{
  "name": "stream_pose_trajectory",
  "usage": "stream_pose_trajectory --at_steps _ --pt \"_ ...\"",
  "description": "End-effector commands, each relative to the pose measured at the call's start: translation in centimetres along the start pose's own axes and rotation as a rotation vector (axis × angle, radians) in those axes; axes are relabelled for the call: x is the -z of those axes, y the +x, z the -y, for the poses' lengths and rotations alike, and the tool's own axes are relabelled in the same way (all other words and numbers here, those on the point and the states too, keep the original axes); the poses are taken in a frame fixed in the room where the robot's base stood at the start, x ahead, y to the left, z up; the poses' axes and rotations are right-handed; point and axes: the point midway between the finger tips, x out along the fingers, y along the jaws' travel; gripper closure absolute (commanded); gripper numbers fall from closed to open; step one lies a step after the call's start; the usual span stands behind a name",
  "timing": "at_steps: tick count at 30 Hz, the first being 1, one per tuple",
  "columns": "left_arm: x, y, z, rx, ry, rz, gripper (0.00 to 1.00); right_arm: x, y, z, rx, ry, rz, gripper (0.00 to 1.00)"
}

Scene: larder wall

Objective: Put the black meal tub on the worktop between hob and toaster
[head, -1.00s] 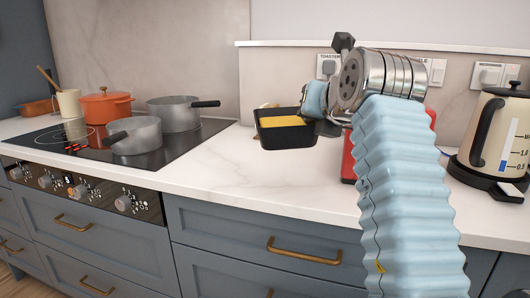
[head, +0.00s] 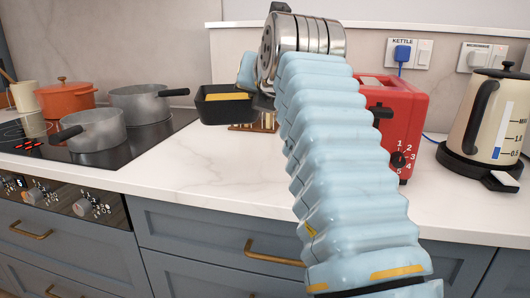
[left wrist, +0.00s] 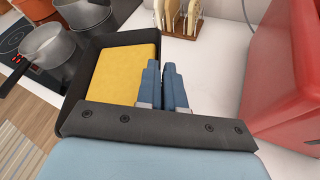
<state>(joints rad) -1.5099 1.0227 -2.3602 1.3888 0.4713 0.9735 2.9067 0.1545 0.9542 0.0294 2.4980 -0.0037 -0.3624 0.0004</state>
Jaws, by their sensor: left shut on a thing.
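The black meal tub (head: 222,112), with yellow food in it, is level at the back of the worktop (head: 190,165), right of the hob (head: 150,140) and left of the red toaster (head: 405,110). My left gripper (head: 246,74) is shut on the tub at its right side. In the left wrist view the blue fingers (left wrist: 163,88) are close together at the right wall of the tub (left wrist: 90,52). I cannot tell whether the tub touches the worktop or hangs just above it. My right gripper is not in view.
A wooden toast rack (left wrist: 180,27) with slices stands just beyond the tub. Grey pans (head: 97,132) and an orange pot (head: 65,100) stand on or by the hob. A kettle (head: 490,115) stands at the right. The worktop in front of the tub is clear.

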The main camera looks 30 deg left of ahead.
Motion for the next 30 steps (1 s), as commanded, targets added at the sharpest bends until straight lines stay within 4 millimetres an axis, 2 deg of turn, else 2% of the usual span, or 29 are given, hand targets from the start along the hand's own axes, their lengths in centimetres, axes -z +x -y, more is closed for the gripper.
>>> stream_pose_trajectory --at_steps 2,10,15,23,30 --pt "0.2 1.5 -0.3 -0.007 0.0 -0.006 1.0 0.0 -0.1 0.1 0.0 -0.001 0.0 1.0" --pt "0.0 9.4 0.9 -0.008 -0.001 -0.007 1.0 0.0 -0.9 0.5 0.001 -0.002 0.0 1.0" --pt "2.0 13.2 2.2 -0.007 0.001 -0.005 1.0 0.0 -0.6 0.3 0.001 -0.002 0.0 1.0" --pt "3.2 15.8 3.0 -0.006 0.001 -0.004 1.0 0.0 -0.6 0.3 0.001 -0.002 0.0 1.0" --pt "5.9 17.3 4.2 -0.004 0.001 -0.003 1.0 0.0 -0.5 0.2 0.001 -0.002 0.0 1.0"
